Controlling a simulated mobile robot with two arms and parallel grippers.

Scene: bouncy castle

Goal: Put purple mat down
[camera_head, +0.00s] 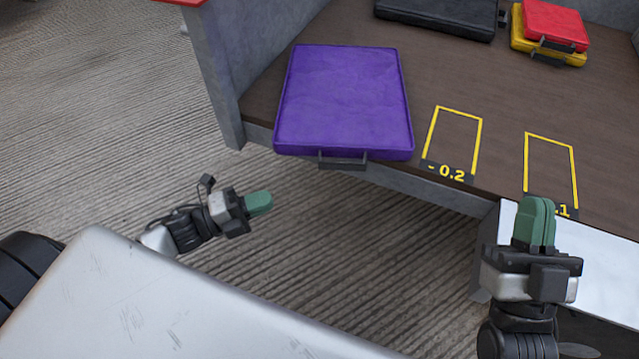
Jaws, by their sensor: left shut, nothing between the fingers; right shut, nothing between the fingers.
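The purple mat (343,98) is a flat, padded square with a dark grey handle (342,160) on its near edge. It lies on the brown shelf, and its near edge with the handle sticks out a little past the shelf's front edge. My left gripper (262,203) is shut and empty, below and to the left of the handle, apart from the mat. My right gripper (537,208) is shut and empty, near the shelf's front at the right, well away from the mat.
The brown shelf (440,75) has yellow outlined slots (452,140) at its front, one labelled 0.2. A black case (440,14) lies at the back. A red mat (555,25) rests on a yellow one (545,52) at back right. A grey post (215,80) stands left of the purple mat.

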